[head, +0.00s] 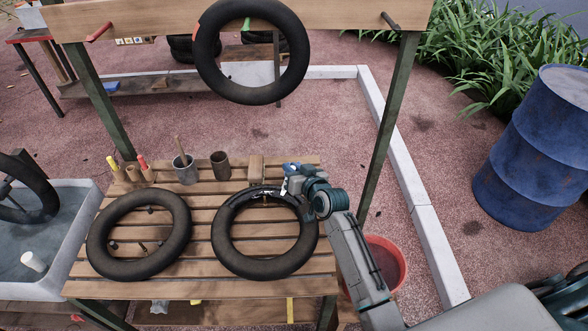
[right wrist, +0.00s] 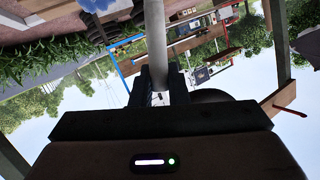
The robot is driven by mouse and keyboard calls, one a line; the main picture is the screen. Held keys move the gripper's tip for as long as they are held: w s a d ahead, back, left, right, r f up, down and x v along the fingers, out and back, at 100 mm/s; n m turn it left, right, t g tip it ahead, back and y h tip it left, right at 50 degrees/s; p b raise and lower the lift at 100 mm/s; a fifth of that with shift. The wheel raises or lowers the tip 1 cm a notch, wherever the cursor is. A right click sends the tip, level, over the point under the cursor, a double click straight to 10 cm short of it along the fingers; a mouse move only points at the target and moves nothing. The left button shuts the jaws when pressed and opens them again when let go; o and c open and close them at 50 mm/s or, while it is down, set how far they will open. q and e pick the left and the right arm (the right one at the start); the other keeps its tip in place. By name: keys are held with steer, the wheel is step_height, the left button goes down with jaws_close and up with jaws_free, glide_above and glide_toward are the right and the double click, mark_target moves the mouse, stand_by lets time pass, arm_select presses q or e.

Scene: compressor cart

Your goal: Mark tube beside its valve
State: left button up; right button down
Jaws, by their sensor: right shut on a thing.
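A black inner tube (head: 228,252) lies flat on the slatted bench at centre. A second black tube (head: 101,257) lies to its left, and a third (head: 204,62) hangs from the wooden beam above. My right gripper (head: 290,183) is over the far right part of the centre tube's ring. In the right wrist view it is shut on a pale grey rod-like thing (right wrist: 155,40). Small pale marks show on the centre tube's far side, left of the gripper; I cannot tell what they are. I cannot make out its valve clearly. My left gripper is not in view.
On the slatted bench (head: 200,291) stand a grey cup (head: 187,175), a dark cup (head: 220,167), a wooden block (head: 256,168) and holders with yellow and red sticks. A water basin (head: 88,215) is at left. A red bucket (head: 392,262) and blue barrel (head: 530,150) are at right.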

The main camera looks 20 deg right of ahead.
steer(key=shift+r, duration=0.1)
step_height(320, 180, up, 7)
steer(key=p, duration=0.6)
stand_by(0.3)
